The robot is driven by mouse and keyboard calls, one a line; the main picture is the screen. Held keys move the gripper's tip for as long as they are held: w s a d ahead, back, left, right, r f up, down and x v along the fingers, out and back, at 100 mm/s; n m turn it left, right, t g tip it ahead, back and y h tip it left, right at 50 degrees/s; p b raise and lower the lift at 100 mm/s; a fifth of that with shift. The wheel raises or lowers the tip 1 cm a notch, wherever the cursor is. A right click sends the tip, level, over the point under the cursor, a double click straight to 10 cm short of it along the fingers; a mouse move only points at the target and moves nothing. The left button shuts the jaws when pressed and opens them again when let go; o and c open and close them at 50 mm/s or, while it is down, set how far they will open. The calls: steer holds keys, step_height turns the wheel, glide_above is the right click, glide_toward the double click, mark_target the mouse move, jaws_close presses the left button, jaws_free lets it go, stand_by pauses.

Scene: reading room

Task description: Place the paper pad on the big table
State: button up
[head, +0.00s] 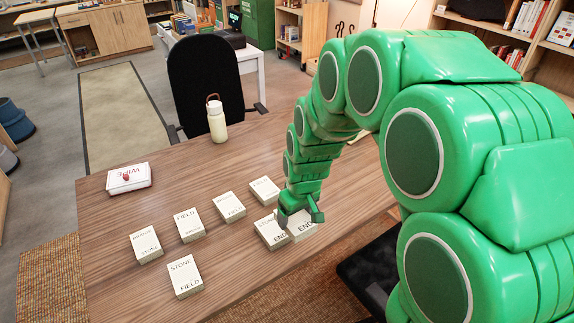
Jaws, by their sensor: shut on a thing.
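A wooden table (225,155) fills the lower middle of the head view. Several white, block-like paper pads with dark printed words lie on it. My gripper (300,216) points down at the table's right part. It is shut on a white paper pad (303,229) marked END. My fingers cover part of this pad, and I cannot tell whether it touches the tabletop. My green arm comes in from the right and hides the table's right part.
More pads, such as one marked STONE FIELD (185,276), lie left of my gripper. A white box (128,178) with a red thing on top is at the table's left. A cream bottle (217,122) stands at the far edge, before a black chair (205,80).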

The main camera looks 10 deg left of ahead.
steer(key=w+d, duration=1)
steer(key=d, duration=0.3)
steer(key=w+f, duration=0.3)
steer(key=w, duration=0.1)
steer(key=w+a+f, duration=0.1)
steer(key=w+f, duration=0.2)
steer(key=w, duration=0.2)
steer(key=w+f, duration=0.3)
steer(key=w, duration=0.1)
steer(key=shift+w+a+f, duration=0.15)
steer(key=shift+w+a, duration=0.2)
steer(key=shift+w+f, duration=0.3)
steer(key=shift+f, duration=1.6)
steer(key=shift+f, duration=0.1)
steer(key=o, duration=1)
steer(key=shift+o, duration=0.2)
